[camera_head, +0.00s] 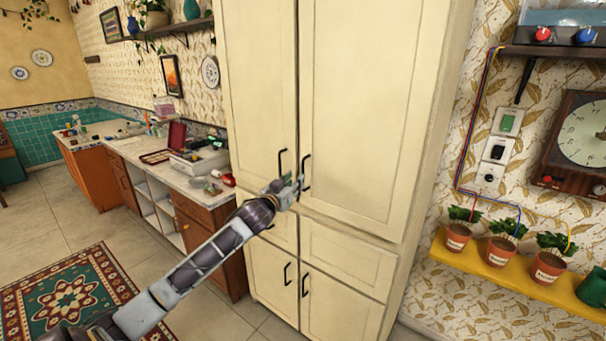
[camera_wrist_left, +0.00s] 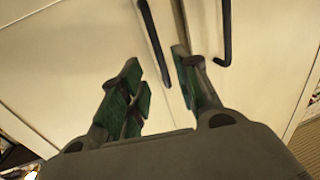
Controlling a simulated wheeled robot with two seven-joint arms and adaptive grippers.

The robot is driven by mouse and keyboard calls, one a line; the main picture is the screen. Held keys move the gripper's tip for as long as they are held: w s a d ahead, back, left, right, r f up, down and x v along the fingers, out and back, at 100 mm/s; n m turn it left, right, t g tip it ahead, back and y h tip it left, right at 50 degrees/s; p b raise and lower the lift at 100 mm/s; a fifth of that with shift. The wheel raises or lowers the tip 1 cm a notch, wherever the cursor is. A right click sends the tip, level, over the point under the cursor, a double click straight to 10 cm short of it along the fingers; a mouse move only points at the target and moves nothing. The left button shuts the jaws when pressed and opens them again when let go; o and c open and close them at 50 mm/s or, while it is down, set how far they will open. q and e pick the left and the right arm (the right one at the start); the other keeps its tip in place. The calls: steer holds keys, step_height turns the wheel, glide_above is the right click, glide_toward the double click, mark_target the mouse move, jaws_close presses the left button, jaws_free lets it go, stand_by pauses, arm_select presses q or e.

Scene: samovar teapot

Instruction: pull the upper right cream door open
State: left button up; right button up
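The upper right cream door (camera_head: 368,100) of the tall cupboard is shut, with a black bar handle (camera_head: 306,172) near its lower left corner. The upper left door (camera_head: 255,80) is also shut, with a matching handle (camera_head: 282,163). My left gripper (camera_head: 291,186) is at the lower ends of these handles, in front of the seam. In the left wrist view my left gripper (camera_wrist_left: 158,68) is open, its green-padded fingers apart. The left handle (camera_wrist_left: 155,42) shows between the fingers; the right handle (camera_wrist_left: 226,32) lies to the right of the right finger. My right gripper is not in view.
Lower cupboard doors with black handles (camera_head: 305,284) are shut below. A counter (camera_head: 130,150) with clutter stands to the left. A yellow shelf (camera_head: 510,270) with potted plants and a wall clock (camera_head: 582,140) are on the right.

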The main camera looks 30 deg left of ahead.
arm_select(q)
steer(key=shift+w+a+p, duration=0.15)
steer(key=shift+w+p, duration=0.05)
steer(key=shift+w, duration=1.05)
steer(key=shift+w+a+p, duration=0.2)
steer(key=shift+w+p, duration=0.05)
steer(key=shift+w, duration=1)
steer(key=shift+w+a+p, duration=0.15)
steer(key=shift+w+p, duration=0.05)
steer(key=shift+w, duration=1.05)
jaws_close()
